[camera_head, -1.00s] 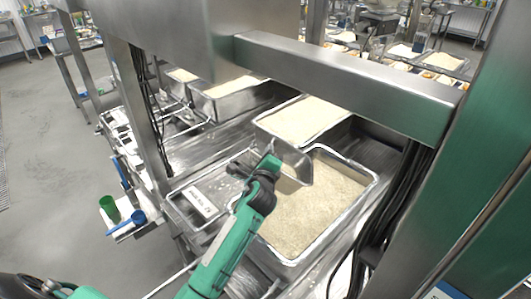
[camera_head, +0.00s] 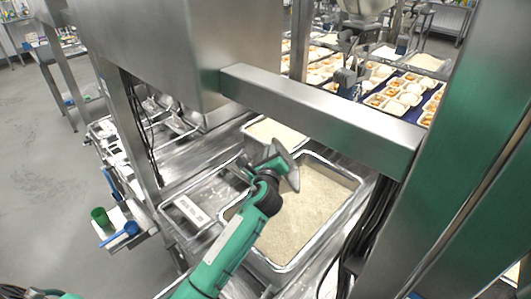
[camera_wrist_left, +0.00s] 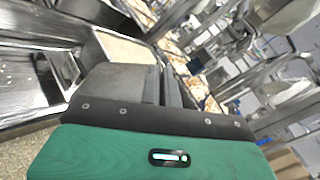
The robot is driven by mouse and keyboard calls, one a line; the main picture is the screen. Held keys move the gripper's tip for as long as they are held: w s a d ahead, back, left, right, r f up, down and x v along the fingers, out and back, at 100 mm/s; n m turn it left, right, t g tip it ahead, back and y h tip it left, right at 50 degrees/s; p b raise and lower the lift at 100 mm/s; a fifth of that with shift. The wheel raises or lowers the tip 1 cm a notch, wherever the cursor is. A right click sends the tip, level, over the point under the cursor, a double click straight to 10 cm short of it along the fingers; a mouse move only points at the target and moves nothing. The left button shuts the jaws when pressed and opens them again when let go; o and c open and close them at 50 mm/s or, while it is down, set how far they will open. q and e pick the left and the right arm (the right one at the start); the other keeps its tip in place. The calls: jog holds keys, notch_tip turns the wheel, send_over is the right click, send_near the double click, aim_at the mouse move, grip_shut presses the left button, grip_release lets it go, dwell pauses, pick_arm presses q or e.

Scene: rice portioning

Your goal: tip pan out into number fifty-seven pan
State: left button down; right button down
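A small metal pan (camera_head: 288,168) is held tilted, nearly edge-on, above a large metal pan of rice (camera_head: 357,180). My left gripper (camera_head: 268,166) is at the held pan's near side and appears shut on it; its fingertips are partly hidden. In the left wrist view the grey fingers (camera_wrist_left: 150,85) show close up, with a shiny metal surface at left. I cannot see whether rice is in the held pan. A white label (camera_head: 190,211) lies on the metal tray left of the rice; its number is too small to read. My right gripper is out of view.
Another rice pan (camera_head: 270,133) stands behind. A steel crossbar (camera_head: 320,105) and upright posts close in the space above and to the right. A green cup (camera_head: 101,216) and a blue scoop (camera_head: 130,228) stand on a side shelf at left. Food trays (camera_head: 400,95) stand far back.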

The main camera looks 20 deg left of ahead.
pick_arm(q)
jog(key=w+d+r+m+p, duration=0.2)
jog(key=d+r+m+p, duration=0.1)
jog(key=d+m+p, duration=0.4)
jog(key=shift+w+d+r+m+p, duration=0.35)
jog(key=shift+d+p, duration=0.6)
jog(key=shift+d, duration=0.35)
jog(key=shift+f, duration=0.1)
dwell(0.3)
dwell(1.1)
